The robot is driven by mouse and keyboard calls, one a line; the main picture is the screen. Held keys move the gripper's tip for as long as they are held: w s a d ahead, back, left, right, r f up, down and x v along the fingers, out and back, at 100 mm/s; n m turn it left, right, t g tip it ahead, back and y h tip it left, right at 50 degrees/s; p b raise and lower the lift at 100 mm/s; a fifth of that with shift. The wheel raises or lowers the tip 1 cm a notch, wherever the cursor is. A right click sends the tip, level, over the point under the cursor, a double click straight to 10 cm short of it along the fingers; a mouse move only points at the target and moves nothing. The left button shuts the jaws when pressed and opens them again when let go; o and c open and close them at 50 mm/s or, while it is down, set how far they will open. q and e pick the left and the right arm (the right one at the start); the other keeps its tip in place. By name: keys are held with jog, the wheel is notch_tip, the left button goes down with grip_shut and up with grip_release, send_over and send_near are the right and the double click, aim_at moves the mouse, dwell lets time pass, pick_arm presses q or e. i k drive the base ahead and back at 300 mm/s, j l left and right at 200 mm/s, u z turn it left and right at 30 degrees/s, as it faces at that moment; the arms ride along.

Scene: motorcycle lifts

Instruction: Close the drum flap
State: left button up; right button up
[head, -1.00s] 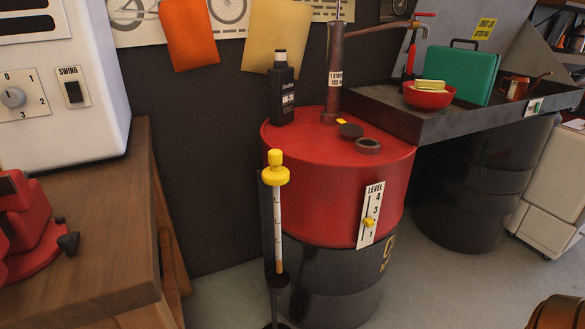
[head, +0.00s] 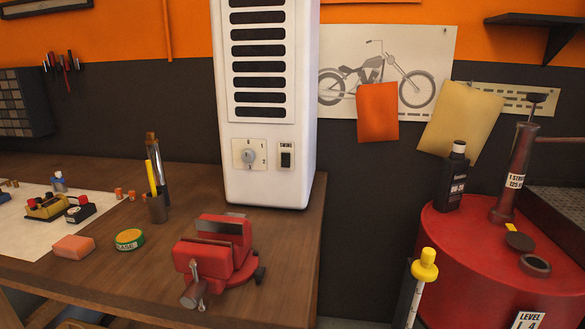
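The red-topped drum (head: 470,262) stands at the lower right of the head view, partly cut off by the frame's edge. On its lid, a small dark round flap (head: 519,241) with a yellow tab sits just beside a dark ring-shaped opening (head: 535,265). The flap appears to be off the ring, so the opening is uncovered. Neither of my grippers is in view.
A black bottle (head: 453,180) and an upright pump (head: 513,175) stand on the drum. A yellow-topped dipstick (head: 424,268) stands at its left. The wooden workbench (head: 130,285) carries a red vise (head: 215,262) and a white heater (head: 265,175).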

aim_at(519, 240)
jog(key=z, duration=1.45)
jog(key=i+z, duration=0.25)
jog(key=i, duration=0.3)
jog(key=i+j+z, duration=0.1)
jog(key=i+z, duration=0.15)
jog(key=i, duration=0.3)
